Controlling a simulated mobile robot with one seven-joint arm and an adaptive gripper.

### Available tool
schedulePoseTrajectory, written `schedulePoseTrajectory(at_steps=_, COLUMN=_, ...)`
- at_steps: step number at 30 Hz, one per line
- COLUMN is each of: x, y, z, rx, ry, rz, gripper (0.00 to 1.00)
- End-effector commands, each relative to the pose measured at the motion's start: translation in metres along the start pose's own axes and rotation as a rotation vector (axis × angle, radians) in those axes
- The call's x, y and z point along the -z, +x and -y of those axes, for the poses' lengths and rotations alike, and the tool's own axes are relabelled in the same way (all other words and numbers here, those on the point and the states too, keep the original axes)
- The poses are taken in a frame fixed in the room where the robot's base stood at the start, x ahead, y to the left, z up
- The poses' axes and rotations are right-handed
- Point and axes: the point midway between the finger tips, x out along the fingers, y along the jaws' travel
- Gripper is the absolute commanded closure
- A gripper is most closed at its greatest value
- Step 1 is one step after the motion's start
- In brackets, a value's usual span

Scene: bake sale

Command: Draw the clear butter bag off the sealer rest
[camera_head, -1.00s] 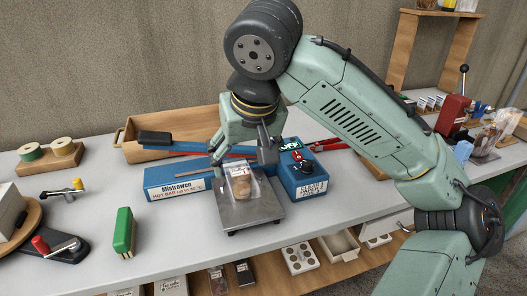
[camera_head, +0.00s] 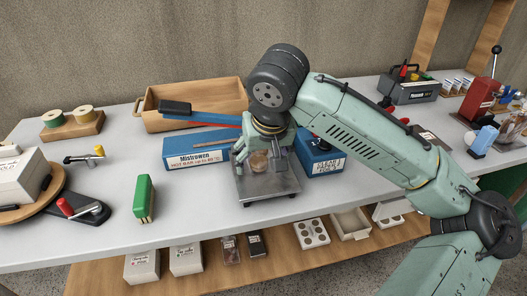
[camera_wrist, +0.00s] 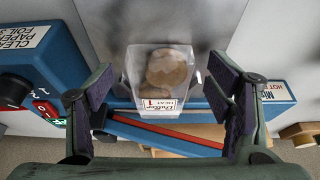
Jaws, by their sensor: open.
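The clear butter bag (camera_head: 258,161) holds brownish rounded contents and sits on the grey metal sealer rest (camera_head: 268,188). In the wrist view, the bag (camera_wrist: 160,75) shows its printed "Butter" label, over the grey plate of the rest (camera_wrist: 215,30). The blue sealer (camera_head: 196,149) stands behind the rest. My gripper (camera_head: 262,152) is over the bag in the head view. In the wrist view, my gripper (camera_wrist: 160,82) is open, with a finger on each side of the bag and a gap on both sides. The fingers partly hide the bag in the head view.
A green block-shaped item (camera_head: 145,198) stands left of the rest on the grey table. A wooden tray (camera_head: 150,122) lies behind the sealer. A turntable with a white box (camera_head: 20,180) is at far left. The table just left of the rest is clear.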

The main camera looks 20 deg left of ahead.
Motion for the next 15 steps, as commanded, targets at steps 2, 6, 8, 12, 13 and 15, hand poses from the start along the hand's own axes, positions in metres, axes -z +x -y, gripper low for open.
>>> schedulePoseTrajectory(at_steps=2, x=0.0, y=0.0002, z=0.0, rx=0.0, ry=0.0, rz=0.0, gripper=0.27)
schedulePoseTrajectory(at_steps=6, x=0.0, y=0.0, z=0.0, rx=0.0, ry=0.0, rz=0.0, gripper=0.29)
schedulePoseTrajectory(at_steps=8, x=0.0, y=0.0, z=0.0001, rx=0.0, ry=0.0, rz=0.0, gripper=0.33)
schedulePoseTrajectory(at_steps=12, x=0.0001, y=-0.0001, z=0.0001, rx=0.0, ry=0.0, rz=0.0, gripper=0.42)
schedulePoseTrajectory(at_steps=13, x=0.0001, y=-0.0001, z=0.0001, rx=0.0, ry=0.0, rz=0.0, gripper=0.44)
schedulePoseTrajectory(at_steps=15, x=0.0001, y=-0.0001, z=0.0001, rx=0.0, ry=0.0, rz=0.0, gripper=0.49)
